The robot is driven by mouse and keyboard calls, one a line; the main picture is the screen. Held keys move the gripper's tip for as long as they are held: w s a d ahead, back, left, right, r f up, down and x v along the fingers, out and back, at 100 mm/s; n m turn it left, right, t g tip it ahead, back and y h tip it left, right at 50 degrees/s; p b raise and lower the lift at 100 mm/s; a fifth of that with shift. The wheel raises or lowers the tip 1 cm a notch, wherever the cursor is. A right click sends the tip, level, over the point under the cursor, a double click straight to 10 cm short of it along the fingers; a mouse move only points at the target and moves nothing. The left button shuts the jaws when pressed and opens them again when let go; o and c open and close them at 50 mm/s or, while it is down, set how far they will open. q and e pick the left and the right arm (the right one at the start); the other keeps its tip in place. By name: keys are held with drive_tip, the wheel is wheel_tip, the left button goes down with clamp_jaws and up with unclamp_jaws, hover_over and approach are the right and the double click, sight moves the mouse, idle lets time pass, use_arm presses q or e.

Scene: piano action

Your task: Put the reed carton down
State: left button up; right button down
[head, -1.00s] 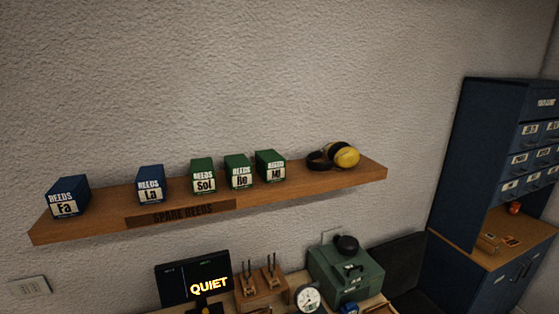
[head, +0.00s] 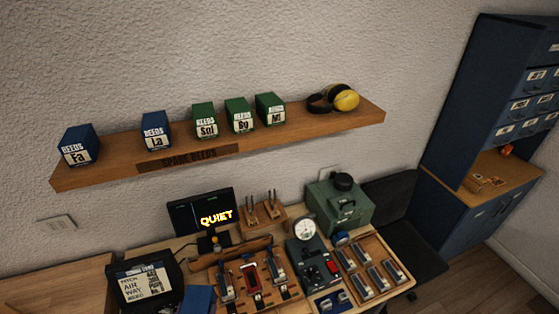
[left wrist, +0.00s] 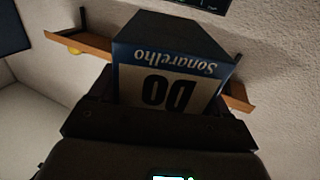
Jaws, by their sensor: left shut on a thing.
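The reed carton (left wrist: 172,62) shows close up in the left wrist view, with "Sonarelho" and "DO" on its label, upside down in the picture. My left gripper (left wrist: 160,104) is shut on it, with dark finger parts on both sides. The wooden shelf (head: 300,125), marked "SPARE REEDS", carries the blue Fa carton (head: 78,146), the blue La carton (head: 155,131), and the green Sol (head: 204,121), Re (head: 239,115) and Mi (head: 270,110) cartons. I cannot make out the held carton or either gripper in the head view.
Yellow and black ear defenders (head: 345,98) sit at the shelf's right end. Bare shelf lies between Fa and La. Below are a workbench with a QUIET screen (head: 200,210), a green case (head: 338,203) and tool trays (head: 365,268). A blue cabinet (head: 480,110) stands right.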

use_arm(q)
drive_tip(key=shift+r+p, duration=0.45)
drive_tip(key=shift+r, duration=0.4)
